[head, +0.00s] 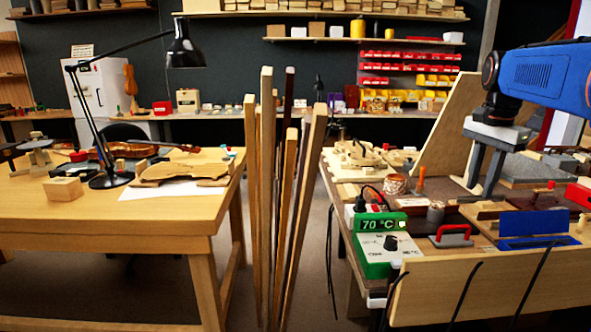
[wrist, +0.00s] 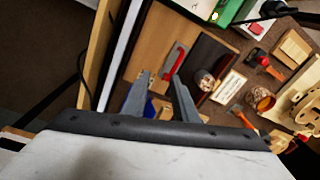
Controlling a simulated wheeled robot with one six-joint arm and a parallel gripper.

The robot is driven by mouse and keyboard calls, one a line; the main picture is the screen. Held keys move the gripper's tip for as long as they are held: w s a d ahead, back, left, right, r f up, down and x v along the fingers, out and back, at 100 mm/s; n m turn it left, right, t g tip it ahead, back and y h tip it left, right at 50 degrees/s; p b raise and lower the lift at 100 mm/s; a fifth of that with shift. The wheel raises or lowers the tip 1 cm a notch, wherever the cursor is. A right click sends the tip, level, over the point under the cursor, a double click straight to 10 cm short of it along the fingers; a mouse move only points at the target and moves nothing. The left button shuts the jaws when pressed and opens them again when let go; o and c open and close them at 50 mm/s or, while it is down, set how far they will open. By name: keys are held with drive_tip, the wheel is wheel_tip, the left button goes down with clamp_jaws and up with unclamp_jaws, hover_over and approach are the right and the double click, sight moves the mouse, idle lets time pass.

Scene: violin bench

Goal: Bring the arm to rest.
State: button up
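My blue arm (head: 548,78) reaches in from the upper right of the head view, above the right bench. My gripper (head: 481,186) hangs from it with its two grey fingers pointing down. In the wrist view my gripper (wrist: 161,78) has its fingers apart, and nothing shows held between them. Beyond the fingertips a red-handled tool (wrist: 175,63) lies on the bench, apart from the fingers as far as I can tell. The same red-handled tool (head: 452,236) shows in the head view, lower and left of the gripper.
The right bench carries a green heater box (head: 380,243) reading 70 °C, a blue piece (head: 533,224) and a tall slanted wooden board (head: 452,125) beside the gripper. Upright wooden strips (head: 263,190) stand between the benches. A black lamp (head: 110,178) stands on the left table (head: 110,220).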

drive_tip(key=s+a+f+n+t, duration=0.2)
drive_tip(key=s+a+f+n, duration=0.5)
drive_tip(key=s+f, duration=0.4)
drive_tip(key=s+a+f+n+t, duration=0.1)
drive_tip(key=s+a+f+n, duration=0.6)
drive_tip(key=s+f, duration=0.3)
drive_tip(key=s+a, duration=0.1)
drive_tip(key=s, duration=0.3)
drive_tip(key=shift+a+f+t, duration=0.3)
drive_tip(key=shift+f+t, duration=0.05)
drive_tip(key=shift+t, duration=0.05)
